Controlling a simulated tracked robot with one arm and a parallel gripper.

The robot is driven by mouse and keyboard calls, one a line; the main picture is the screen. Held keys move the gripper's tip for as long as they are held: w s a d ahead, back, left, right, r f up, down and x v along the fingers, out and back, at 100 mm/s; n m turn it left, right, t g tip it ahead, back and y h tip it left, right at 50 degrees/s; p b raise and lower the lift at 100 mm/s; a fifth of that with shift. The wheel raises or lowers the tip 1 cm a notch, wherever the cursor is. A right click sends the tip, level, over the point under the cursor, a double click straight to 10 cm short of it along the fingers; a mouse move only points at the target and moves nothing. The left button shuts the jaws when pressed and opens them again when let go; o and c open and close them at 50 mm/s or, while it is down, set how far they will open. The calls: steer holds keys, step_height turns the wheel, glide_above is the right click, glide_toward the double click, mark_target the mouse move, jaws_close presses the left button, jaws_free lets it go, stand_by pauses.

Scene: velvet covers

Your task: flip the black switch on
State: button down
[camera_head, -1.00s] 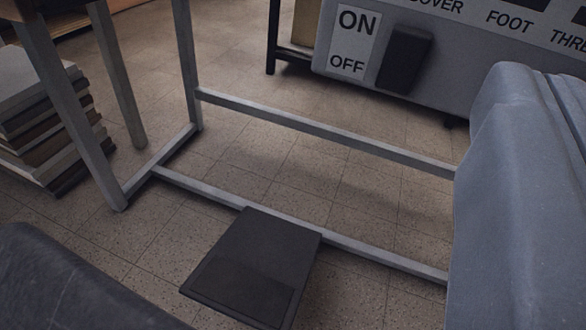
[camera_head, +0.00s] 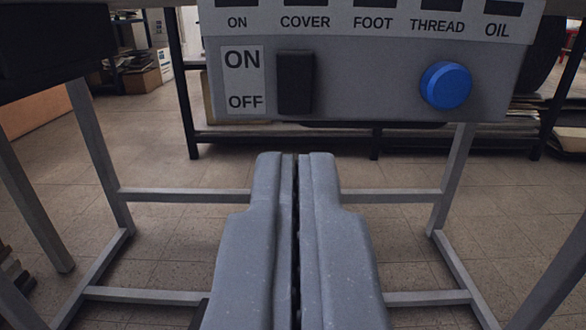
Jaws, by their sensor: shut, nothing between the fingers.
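The black switch (camera_head: 295,82) is a dark upright block on the front of a grey control panel (camera_head: 370,92). A white label (camera_head: 243,80) left of it reads ON at the top and OFF at the bottom. I cannot tell from this view which way the switch is set. My gripper (camera_head: 296,158) is shut and empty, with its two grey fingers side by side. In the picture its tips are just below the panel's lower edge, under the switch and apart from it.
A round blue knob (camera_head: 446,85) sits on the panel right of the switch. A strip above (camera_head: 375,22) reads ON, COVER, FOOT, THREAD and OIL. Grey metal frame legs (camera_head: 97,155) and crossbars stand below. A dark shelf rack (camera_head: 375,140) is behind.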

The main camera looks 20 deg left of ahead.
steer(key=b, duration=0.2)
glide_toward(294, 65)
steer(key=x, duration=0.5)
steer(key=shift+w+a+f, duration=0.1)
steer(key=shift+w+f, duration=0.05)
steer(key=shift+w, duration=0.1)
steer(key=shift+w+a, duration=0.15)
steer(key=shift+w, duration=0.4)
steer(key=shift+r, duration=0.2)
steer(key=shift+w+a+r+g+p, duration=0.1)
steer(key=shift+w+r+g+p, duration=0.15)
steer(key=shift+r+g+p, duration=0.25)
steer(key=shift+f, duration=0.3)
steer(key=shift+s, duration=0.1)
steer(key=r+p+v, duration=0.1)
steer(key=p+v, duration=0.2)
steer(key=v, duration=1)
steer(key=shift+s+r, duration=0.4)
